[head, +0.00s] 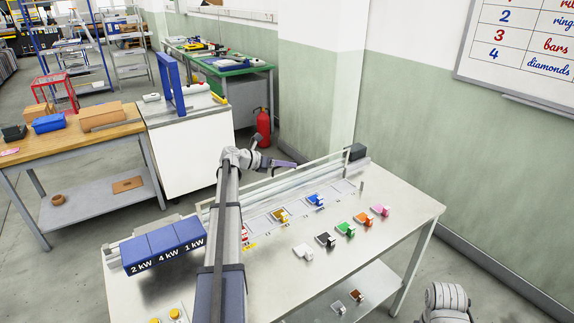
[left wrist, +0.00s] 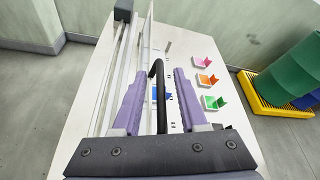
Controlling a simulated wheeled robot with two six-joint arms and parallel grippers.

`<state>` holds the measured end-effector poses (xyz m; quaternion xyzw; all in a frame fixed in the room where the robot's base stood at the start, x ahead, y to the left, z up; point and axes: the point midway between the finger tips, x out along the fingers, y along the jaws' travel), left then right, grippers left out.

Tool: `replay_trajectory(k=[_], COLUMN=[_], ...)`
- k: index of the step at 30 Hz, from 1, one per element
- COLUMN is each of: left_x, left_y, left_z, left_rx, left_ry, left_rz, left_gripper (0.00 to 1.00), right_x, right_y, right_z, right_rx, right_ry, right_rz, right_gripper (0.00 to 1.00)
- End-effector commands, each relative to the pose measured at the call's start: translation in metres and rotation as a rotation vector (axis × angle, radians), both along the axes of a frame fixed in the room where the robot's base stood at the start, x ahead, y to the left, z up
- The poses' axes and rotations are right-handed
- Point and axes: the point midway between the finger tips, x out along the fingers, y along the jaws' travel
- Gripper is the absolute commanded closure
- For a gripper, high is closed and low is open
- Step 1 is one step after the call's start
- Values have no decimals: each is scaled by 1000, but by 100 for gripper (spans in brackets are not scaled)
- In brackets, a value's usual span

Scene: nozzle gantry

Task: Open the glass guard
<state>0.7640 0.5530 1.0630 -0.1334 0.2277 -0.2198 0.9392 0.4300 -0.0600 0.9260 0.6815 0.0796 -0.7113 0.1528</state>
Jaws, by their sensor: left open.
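The glass guard (head: 328,160) is a clear, thin-edged panel standing upright along the gantry on the workbench. Its edge shows as a pale strip in the left wrist view (left wrist: 147,38). A black bar handle (left wrist: 157,72) runs along it there. My left gripper (head: 295,162) is open at the guard. In the left wrist view, its two purple fingers (left wrist: 158,78) stand apart on either side of the handle, with gaps visible. Whether the fingers reach fully past the bar is unclear. The arm hides part of the guard in the head view. My right gripper is out of view.
Colored nozzle pieces, including green (head: 345,229) and pink (head: 380,210), stand on the bench in front of the gantry. Blue blocks marked in kW (head: 163,243) sit at the left end, yellow buttons (head: 175,313) at the front. A dark block (head: 357,151) stands at the rail's far end.

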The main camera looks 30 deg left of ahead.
Motion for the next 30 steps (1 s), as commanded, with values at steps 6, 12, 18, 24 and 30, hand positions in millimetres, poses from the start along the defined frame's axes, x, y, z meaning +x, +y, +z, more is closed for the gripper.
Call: replay_trajectory(k=[6, 12, 18, 24, 30], left_x=[-22, -48, -60, -59, -59], left_y=[13, 28, 35, 35, 35], left_z=[13, 25, 28, 27, 27], left_rx=[0, 0, 0, 0, 0], left_ry=[0, 0, 0, 0, 0], left_rz=[2, 2, 1, 0, 1], left_gripper=[58, 58, 58, 58, 58], right_x=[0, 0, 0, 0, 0], right_y=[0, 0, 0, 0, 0], right_z=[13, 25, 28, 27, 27], right_rx=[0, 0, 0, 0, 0], right_ry=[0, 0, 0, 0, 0], right_rz=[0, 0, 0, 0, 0], right_gripper=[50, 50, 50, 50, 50])
